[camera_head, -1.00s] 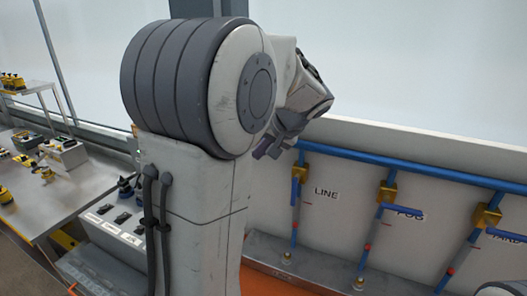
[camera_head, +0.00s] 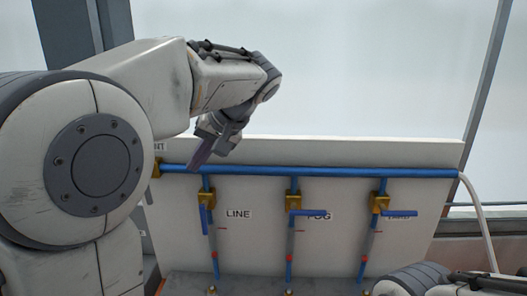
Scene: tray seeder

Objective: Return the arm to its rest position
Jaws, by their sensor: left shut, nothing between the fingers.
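My left arm comes in from the left and reaches across the upper left of the head view. Its gripper (camera_head: 203,152) is shut and empty, pointing down in front of the left part of the blue pipe (camera_head: 340,173). I cannot tell whether its fingers touch the pipe. Part of my right arm shows at the lower right corner; its gripper is out of view.
A white panel (camera_head: 340,240) carries the pipe and three brass valves with blue handles. The LINE valve (camera_head: 206,198) has its handle down; the FOG valve (camera_head: 293,202) and the right valve (camera_head: 379,203) have handles sideways. A white hose (camera_head: 480,215) hangs at right.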

